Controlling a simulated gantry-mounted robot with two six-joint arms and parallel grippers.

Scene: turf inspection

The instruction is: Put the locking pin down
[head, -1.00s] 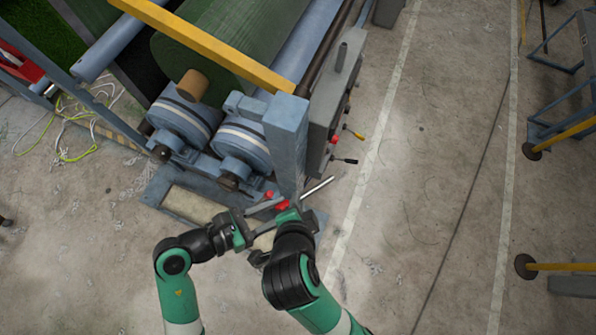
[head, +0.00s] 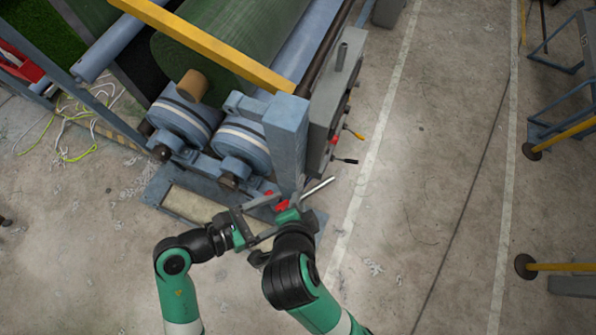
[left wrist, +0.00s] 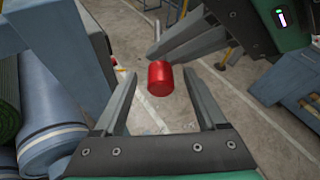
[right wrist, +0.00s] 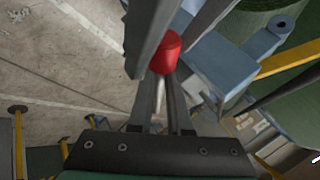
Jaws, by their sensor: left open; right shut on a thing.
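The locking pin is a bare metal rod (head: 318,187) with a red knob (head: 283,205). My right gripper (head: 287,213) is shut on it, low beside the blue frame post. In the right wrist view the red knob (right wrist: 167,52) is at the fingertips, with a pale shank below it between the fingers. My left gripper (head: 272,216) is open, its fingers reaching toward the pin from the left. In the left wrist view the knob (left wrist: 160,78) appears between the spread fingers, with a gap on each side. The right gripper partly hides the pin in the head view.
The blue post (head: 288,140) and roller bearings (head: 240,150) stand just beyond the grippers, above a base plate (head: 190,203). A grey control box (head: 330,120) with levers is right of the post. Another small red part (head: 268,194) shows nearby.

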